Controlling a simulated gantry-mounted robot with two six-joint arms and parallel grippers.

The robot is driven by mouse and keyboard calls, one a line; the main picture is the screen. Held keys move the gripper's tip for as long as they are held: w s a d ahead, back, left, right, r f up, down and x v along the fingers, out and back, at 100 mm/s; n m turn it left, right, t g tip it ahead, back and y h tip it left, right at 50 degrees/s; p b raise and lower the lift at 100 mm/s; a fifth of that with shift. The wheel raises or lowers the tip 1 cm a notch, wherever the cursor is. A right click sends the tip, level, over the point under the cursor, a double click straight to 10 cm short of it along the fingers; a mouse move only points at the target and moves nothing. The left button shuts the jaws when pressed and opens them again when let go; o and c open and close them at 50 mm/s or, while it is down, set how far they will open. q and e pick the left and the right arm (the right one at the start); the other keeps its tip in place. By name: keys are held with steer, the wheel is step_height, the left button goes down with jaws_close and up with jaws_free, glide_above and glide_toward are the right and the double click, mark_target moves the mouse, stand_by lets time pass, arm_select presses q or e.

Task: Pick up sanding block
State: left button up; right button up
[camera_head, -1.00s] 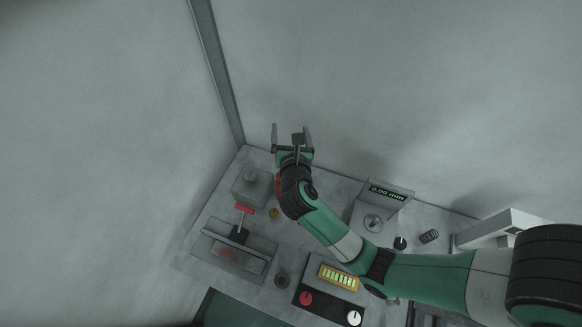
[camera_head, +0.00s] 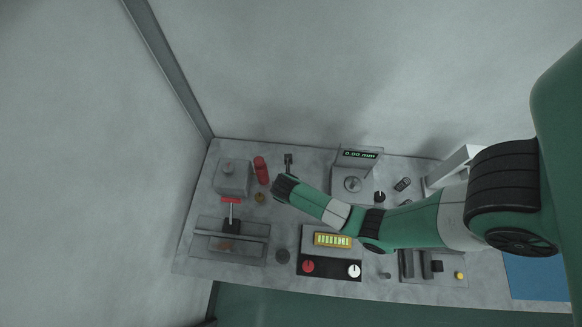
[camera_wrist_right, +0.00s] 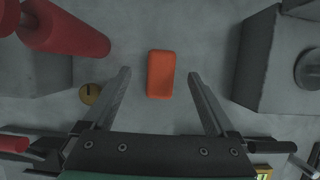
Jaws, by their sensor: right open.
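In the right wrist view an orange sanding block (camera_wrist_right: 160,84) lies on the grey bench top. It sits between the two dark fingers of my right gripper (camera_wrist_right: 160,74), with a gap on each side, so the gripper is open and empty. I cannot tell exactly how high the fingertips are above the bench. In the head view my right arm reaches in from the right. Its wrist (camera_head: 284,186) hides the fingers and the block there. My left gripper does not show.
A red cylinder (camera_head: 261,170), a grey box (camera_head: 233,178) and a brass knob (camera_head: 260,197) stand left of the wrist. A gauge stand (camera_head: 352,187) with a display is to the right. A control panel (camera_head: 331,254) is at the front.

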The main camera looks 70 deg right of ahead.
steer(key=f, duration=0.1)
steer(key=f+b, duration=0.1)
steer(key=f, duration=0.1)
steer(key=f+b, duration=0.1)
steer(key=f, duration=0.1)
steer(key=shift+s+d, duration=0.1)
steer(key=shift+d, duration=0.2)
steer(key=shift+d+f, duration=0.1)
jaws_close()
steer(key=shift+r, duration=0.6)
step_height(320, 180, up, 3)
steer(key=shift+r+p, duration=0.1)
steer(key=shift+p, duration=0.95)
steer(key=s+a+r+p, duration=0.2)
steer(key=s+a+r, duration=0.1)
steer(key=s, duration=0.3)
steer(key=s+a+r+p, duration=0.2)
steer(key=s+a+r, duration=0.1)
steer(key=s+r, duration=0.2)
steer(key=shift+s+a+r, duration=0.35)
steer(key=shift+s, duration=0.25)
